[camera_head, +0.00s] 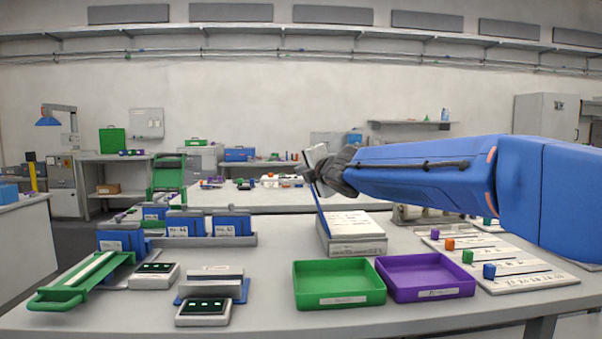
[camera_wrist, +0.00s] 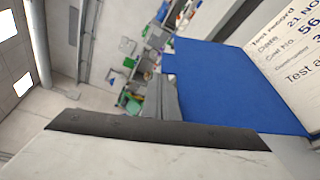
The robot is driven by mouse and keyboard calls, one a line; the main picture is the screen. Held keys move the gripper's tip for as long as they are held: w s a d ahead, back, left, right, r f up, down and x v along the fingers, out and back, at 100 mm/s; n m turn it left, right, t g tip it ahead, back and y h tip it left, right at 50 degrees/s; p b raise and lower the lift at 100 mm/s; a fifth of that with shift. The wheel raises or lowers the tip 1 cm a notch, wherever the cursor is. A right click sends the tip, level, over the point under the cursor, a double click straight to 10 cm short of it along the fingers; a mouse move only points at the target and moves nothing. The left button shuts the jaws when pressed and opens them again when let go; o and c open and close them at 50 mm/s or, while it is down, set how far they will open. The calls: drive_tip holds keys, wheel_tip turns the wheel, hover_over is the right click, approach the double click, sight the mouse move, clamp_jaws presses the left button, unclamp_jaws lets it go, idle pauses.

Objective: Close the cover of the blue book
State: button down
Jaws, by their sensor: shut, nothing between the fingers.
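The blue book lies on the table with its printed pages (camera_head: 352,224) face up in the head view. Its blue cover (camera_head: 321,208) stands raised along the left edge, tilted slightly left. In the wrist view the cover (camera_wrist: 225,85) fills the middle right, beside a white page (camera_wrist: 290,55) headed "Test Record". My gripper (camera_head: 314,168) is at the top of the raised cover, shut and empty. Whether it touches the cover I cannot tell. A finger (camera_wrist: 160,140) fills the bottom of the wrist view.
A green tray (camera_head: 340,303) and a purple tray (camera_head: 430,294) stand in front of the book. A white board with coloured blocks (camera_head: 500,262) lies to the right. Blue-fronted holders (camera_head: 185,226) and a green-handled fixture (camera_head: 85,284) stand to the left.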

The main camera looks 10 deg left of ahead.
drive_tip(key=shift+w+d+r, duration=0.1)
drive_tip(key=shift+d, duration=0.15)
drive_tip(key=shift+w+d+r+m+y, duration=0.2)
drive_tip(key=shift+d+m, duration=0.2)
drive_tip(key=shift+d, duration=0.2)
drive_tip(key=shift+w+d+r+m+y, duration=0.1)
drive_tip(key=shift+w+d+r+m, duration=0.1)
drive_tip(key=shift+d+m, duration=0.3)
drive_tip(key=w+d+m+t+y, duration=0.1)
drive_tip(key=w+d+m+t, duration=0.15)
drive_tip(key=d+m, duration=0.65)
drive_tip(key=w+d+f+m+t+h, duration=0.2)
drive_tip(key=w+d+f+m+t, duration=0.1)
drive_tip(key=d+f+m, duration=0.5)
drive_tip(key=shift+w+d+f+m, duration=0.3)
drive_tip(key=shift+d+f, duration=1.1)
drive_tip(key=shift+d, duration=0.85)
drive_tip(key=shift+t, duration=0.25)
